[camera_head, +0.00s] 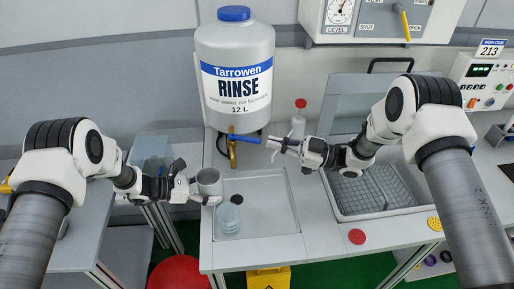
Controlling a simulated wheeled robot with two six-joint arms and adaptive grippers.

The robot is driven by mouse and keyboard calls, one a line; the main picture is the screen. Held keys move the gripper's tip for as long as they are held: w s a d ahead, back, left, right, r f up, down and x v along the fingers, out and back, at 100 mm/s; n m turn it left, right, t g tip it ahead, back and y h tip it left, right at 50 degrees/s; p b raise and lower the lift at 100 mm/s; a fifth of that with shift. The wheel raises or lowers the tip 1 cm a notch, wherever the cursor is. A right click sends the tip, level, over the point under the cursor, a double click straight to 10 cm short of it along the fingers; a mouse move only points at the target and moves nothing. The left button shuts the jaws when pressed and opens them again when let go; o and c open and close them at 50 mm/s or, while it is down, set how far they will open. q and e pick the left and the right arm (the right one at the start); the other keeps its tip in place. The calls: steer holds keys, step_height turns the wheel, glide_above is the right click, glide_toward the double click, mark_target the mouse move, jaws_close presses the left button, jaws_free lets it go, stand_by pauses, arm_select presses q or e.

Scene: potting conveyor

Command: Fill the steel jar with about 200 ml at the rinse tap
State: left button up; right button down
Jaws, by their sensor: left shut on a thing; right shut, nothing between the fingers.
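The grey steel jar (209,180) is upright at the left edge of the shallow white tray. My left gripper (203,197) is shut on the jar from the left. The rinse tap (233,153) is a brass spout with a blue lever (243,138), under the white Tarrowen RINSE tank (236,90). The jar is left of the spout and nearer to me, not clearly under it. The lever points to the right. My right gripper (272,143) is shut and empty, its tips close to the lever's right end. I cannot tell whether they touch. The jar's inside is too small to read.
Clear stacked cups (229,220) and a black disc (237,199) are in the shallow tray (275,215). A white bottle with a red cap (299,104) stands behind my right gripper. A basin with a grey rack (372,190) is at the right.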

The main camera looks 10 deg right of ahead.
mark_target(244, 139)
arm_select(q)
steer(key=shift+s+r, duration=0.1)
arm_select(e)
steer(key=s+d+f+n+t+h, duration=0.2)
steer(key=s+n+t+h, duration=0.25)
steer(key=s+n, duration=0.55)
steer(key=w+a+n, duration=0.1)
steer(key=w+a, duration=0.6)
steer(key=w, duration=0.3)
steer(key=shift+w, duration=0.3)
steer(key=shift+a+r, duration=0.1)
arm_select(q)
steer(key=shift+a, duration=0.1)
